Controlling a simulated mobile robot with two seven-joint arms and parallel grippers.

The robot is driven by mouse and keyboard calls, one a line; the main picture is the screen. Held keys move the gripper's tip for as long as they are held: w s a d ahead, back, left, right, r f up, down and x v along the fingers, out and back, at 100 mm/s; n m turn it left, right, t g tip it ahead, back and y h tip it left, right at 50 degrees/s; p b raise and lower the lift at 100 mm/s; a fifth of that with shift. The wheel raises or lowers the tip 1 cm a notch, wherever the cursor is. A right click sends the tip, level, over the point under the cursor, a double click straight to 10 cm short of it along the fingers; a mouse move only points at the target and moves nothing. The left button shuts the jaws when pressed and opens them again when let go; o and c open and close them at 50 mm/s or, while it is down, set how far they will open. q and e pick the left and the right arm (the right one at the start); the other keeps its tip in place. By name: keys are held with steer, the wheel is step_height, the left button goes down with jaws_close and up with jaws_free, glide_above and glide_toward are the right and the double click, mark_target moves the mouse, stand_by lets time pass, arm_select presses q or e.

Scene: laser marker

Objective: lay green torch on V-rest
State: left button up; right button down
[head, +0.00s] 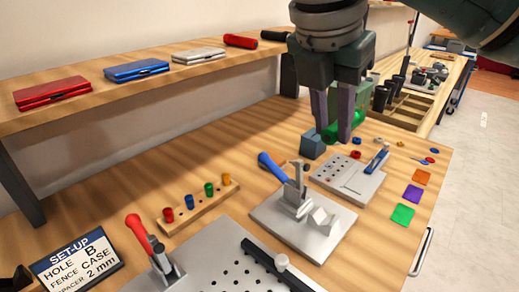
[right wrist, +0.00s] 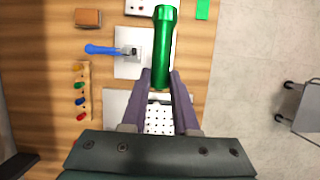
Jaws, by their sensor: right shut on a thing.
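The green torch (head: 330,132) is held between the fingers of my right gripper (head: 341,128), above the far part of the bench. In the right wrist view the torch (right wrist: 163,45) points away from my right gripper (right wrist: 158,88), which is shut on its near end. A grey V-shaped block (head: 319,221), which looks like the V-rest, sits on a grey plate (head: 280,226) beside a blue-handled clamp (head: 285,175). The block appears empty, nearer the front than the torch. In the right wrist view the torch covers part of that plate. My left gripper is not in view.
A blue-grey block (head: 312,144) stands close to the torch. A perforated plate (head: 346,177), a peg rack (head: 197,206), a red-handled clamp (head: 140,232) and coloured squares (head: 403,214) lie around. A raised shelf (head: 120,85) runs along the back.

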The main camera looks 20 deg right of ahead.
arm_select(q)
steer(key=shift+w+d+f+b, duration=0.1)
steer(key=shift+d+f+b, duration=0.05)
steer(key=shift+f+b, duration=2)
arm_select(e)
steer(key=shift+w+d+f, duration=0.1)
steer(key=shift+f, duration=9.3)
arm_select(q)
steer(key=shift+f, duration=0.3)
arm_select(e)
steer(key=shift+f, duration=0.2)
steer(key=c, duration=0.7)
jaws_free()
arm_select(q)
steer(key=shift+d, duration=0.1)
